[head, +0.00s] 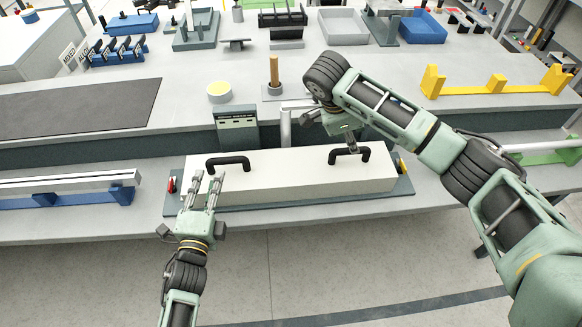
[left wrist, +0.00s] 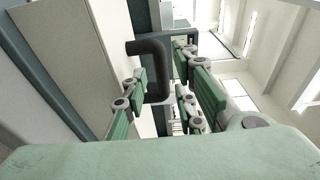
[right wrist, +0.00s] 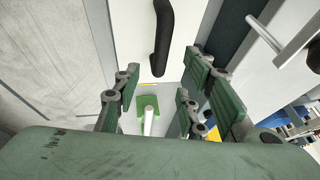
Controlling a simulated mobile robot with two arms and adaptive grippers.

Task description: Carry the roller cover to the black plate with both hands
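The roller cover (head: 285,183) is a long white box with two black handles on top, resting on a dark base on the front shelf. My left gripper (head: 205,178) is open at the left handle (head: 228,162); in the left wrist view that handle (left wrist: 152,68) shows between the spread fingers, not gripped. My right gripper (head: 345,140) is above the right handle (head: 350,152). The right wrist view shows its fingers (right wrist: 160,95) apart and empty, with the handle (right wrist: 162,35) ahead of them. The black plate (head: 80,108) lies flat and bare at the left of the upper table.
A blue stand with a metal bar (head: 70,190) is at left, a yellow rack (head: 497,85) at right.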

